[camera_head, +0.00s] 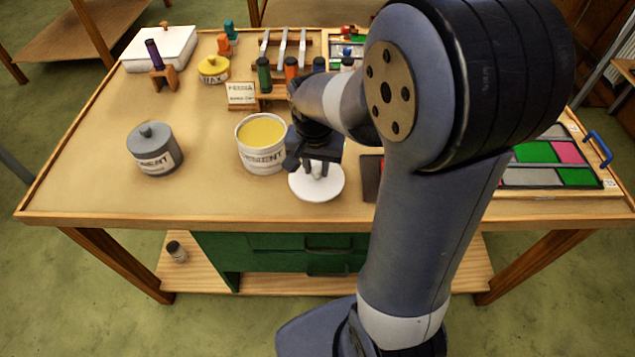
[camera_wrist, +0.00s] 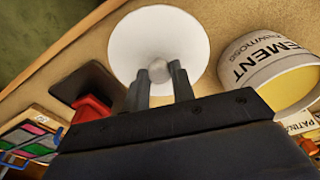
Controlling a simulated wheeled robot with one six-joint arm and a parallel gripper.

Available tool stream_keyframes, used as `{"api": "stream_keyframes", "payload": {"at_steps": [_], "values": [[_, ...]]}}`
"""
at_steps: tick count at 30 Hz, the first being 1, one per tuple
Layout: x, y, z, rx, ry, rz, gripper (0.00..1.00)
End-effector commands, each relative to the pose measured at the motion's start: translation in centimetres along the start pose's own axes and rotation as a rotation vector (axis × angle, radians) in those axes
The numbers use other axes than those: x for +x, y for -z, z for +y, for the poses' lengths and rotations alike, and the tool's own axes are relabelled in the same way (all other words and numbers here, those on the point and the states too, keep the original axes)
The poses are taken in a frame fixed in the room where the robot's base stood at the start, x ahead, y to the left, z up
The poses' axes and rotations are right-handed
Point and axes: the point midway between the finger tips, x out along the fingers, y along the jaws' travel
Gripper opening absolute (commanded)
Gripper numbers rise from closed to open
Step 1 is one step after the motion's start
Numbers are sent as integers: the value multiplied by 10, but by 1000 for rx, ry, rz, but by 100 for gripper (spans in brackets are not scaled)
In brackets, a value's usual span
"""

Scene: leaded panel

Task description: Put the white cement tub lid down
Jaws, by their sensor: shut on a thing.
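The white cement tub lid (camera_head: 317,185) is a round disc with a small knob, low over or on the bench top near its front edge. My gripper (camera_head: 318,170) is shut on the lid's knob from above. In the wrist view the lid (camera_wrist: 150,35) shows face-on, with its knob between the fingertips of my gripper (camera_wrist: 160,75). The white cement tub (camera_head: 262,155) stands open just left of the lid, with yellow content inside. The tub also shows in the wrist view (camera_wrist: 262,65). I cannot tell whether the lid touches the bench.
The wooden bench (camera_head: 85,165) has free room at the left. A grey lidded tub (camera_head: 155,158) stands left of the white tub. A dark flat piece (camera_head: 371,178) lies right of the lid. The coloured leaded panel (camera_head: 550,152) is at the right. A rack with tools stands behind.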

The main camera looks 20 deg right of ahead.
Motion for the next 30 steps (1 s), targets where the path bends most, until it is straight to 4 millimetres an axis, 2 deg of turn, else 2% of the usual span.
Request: {"api": "stream_keyframes", "payload": {"at_steps": [12,24,25,30], "values": [[47,-6,0,-2,-1,0,2],[53,-6,0,-1,0,1,2],[51,-6,0,-1,1,2,26],[51,-6,0,-1,0,1,40]]}}
